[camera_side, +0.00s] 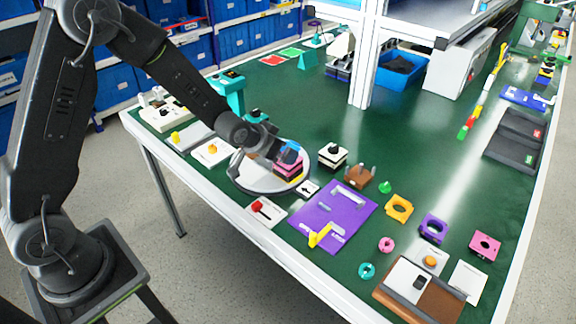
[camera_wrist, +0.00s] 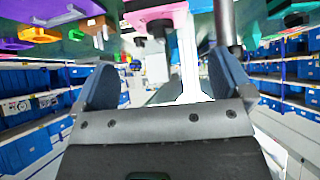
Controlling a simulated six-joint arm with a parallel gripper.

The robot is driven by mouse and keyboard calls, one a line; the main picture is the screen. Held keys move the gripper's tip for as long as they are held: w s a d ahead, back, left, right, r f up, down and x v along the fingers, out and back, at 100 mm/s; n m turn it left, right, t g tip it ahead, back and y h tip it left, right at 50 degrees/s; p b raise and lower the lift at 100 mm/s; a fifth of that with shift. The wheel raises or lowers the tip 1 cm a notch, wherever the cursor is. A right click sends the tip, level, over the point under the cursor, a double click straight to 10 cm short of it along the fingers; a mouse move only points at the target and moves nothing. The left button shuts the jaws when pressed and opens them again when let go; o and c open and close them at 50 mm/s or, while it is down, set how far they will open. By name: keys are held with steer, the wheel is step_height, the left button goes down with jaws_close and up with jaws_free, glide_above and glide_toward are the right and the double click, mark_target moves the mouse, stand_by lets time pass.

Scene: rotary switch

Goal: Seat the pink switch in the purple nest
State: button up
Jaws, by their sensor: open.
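The pink switch (camera_side: 287,169) is a pink block with dark bands, on a round white dish (camera_side: 247,183) in the side view. Its upper part is partly covered by my gripper (camera_side: 287,153). In the wrist view a pink face with a dark knob (camera_wrist: 158,20) shows at the top, just beyond my open fingers (camera_wrist: 163,82). Nothing is clasped between them. The purple nest (camera_side: 350,222) appears to be the flat purple plate with a pale bracket and a yellow clamp (camera_side: 321,236), to the right of the dish. No switch sits on it.
A white switch with black bands (camera_side: 332,155) stands right of the dish. A brown block (camera_side: 359,177), an orange ring block (camera_side: 399,208) and a purple ring block (camera_side: 433,228) stand to the right. The green table behind is fairly clear.

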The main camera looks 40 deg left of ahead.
mark_target(288, 166)
steer(key=shift+x, duration=3.5)
steer(key=shift+s+a+f, duration=0.1)
steer(key=c, duration=1.1)
